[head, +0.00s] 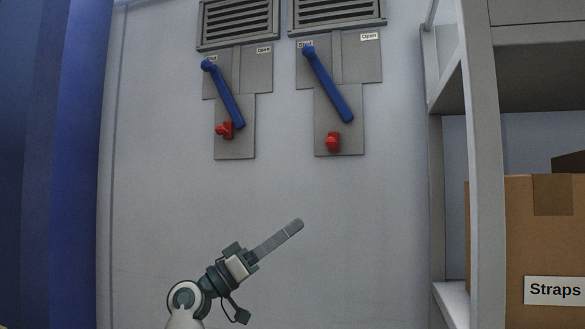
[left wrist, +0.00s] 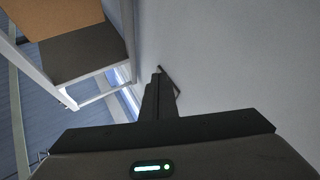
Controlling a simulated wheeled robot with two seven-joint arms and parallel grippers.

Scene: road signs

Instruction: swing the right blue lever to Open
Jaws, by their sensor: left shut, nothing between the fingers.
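The right blue lever (head: 328,84) is mounted on the right grey wall plate (head: 365,70). Its upper end is by the Shut label (head: 306,44), and it slants down to the right. The Open label (head: 369,37) is at the plate's upper right. A red catch (head: 333,142) sits just below the lever's lower end. My left gripper (head: 297,226) is shut and empty, below the right plate and apart from it, pointing up and right. In the left wrist view its closed fingers (left wrist: 159,95) show against the wall. My right gripper is not in view.
A left plate carries a similar blue lever (head: 223,93) and red catch (head: 226,130). Vents (head: 338,12) sit above both plates. A shelf post (head: 481,160) and a Straps box (head: 545,235) stand at the right. The wall between gripper and plates is clear.

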